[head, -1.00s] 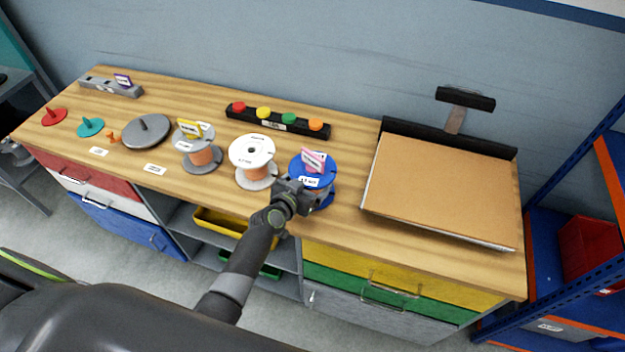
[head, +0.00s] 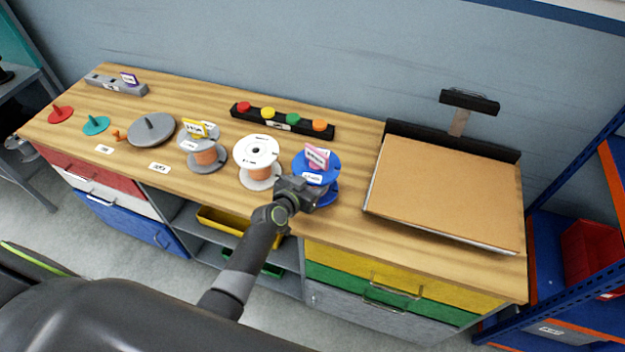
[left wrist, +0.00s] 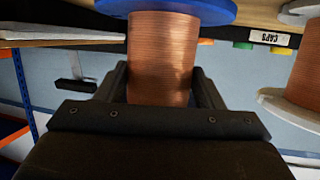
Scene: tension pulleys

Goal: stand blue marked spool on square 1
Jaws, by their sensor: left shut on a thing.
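The blue spool (head: 328,166) has blue flanges, a copper winding, a white label and a pink tag card on top. It is upright at the table's front, right of the white-topped spool (head: 256,152). My left gripper (head: 308,190) is shut on it from the front. In the left wrist view the copper winding (left wrist: 163,55) sits between the fingers, with a blue flange (left wrist: 190,8) at the picture's top. Whether its base touches the table I cannot tell. No square marked 1 is readable. My right gripper is not in view.
A black strip (head: 283,122) with coloured caps lies behind. A tan-topped board (head: 445,190) is at the right. Small white cards (head: 159,168) lie near the front left. Grey disc (head: 151,129) lies behind them.

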